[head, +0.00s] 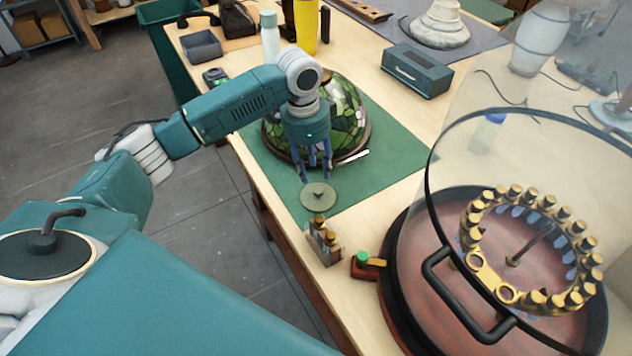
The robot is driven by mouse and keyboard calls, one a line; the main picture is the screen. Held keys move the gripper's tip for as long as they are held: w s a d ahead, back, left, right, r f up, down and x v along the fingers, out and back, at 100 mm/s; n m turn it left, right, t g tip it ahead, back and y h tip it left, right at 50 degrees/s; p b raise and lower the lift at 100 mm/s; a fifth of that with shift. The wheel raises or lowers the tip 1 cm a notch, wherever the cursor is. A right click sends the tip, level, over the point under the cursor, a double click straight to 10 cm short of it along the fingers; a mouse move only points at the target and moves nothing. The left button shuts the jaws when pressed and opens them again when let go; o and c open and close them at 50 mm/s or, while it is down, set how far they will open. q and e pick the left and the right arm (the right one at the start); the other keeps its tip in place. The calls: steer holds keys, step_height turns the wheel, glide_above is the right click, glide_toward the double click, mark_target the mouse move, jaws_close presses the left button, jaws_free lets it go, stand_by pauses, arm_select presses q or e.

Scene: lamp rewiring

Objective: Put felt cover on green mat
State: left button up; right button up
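The felt cover appears to be the round, dull green disc (319,198) with a small dark piece at its middle. It shows flat over the near corner of the green mat (398,165); whether it touches the mat I cannot tell. My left gripper (315,177) points down just behind the disc's far edge, its fingers apart with nothing visible between them. A stained-glass lampshade (347,110) sits on the mat behind the gripper, partly hidden by my arm. My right gripper is out of view.
A small block with brass pieces (324,243) stands just in front of the disc. A clear dome with a black handle (468,300) covers a brass ring (480,262) at the right. A teal box (416,72) stands beyond the mat. The mat's right part is clear.

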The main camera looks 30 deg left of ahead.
arm_select(q)
step_height(320, 180, up, 4)
steer(key=shift+s+a+f, duration=0.15)
steer(key=shift+f, duration=0.1)
steer(key=shift+f, duration=0.1)
stand_by(0.4)
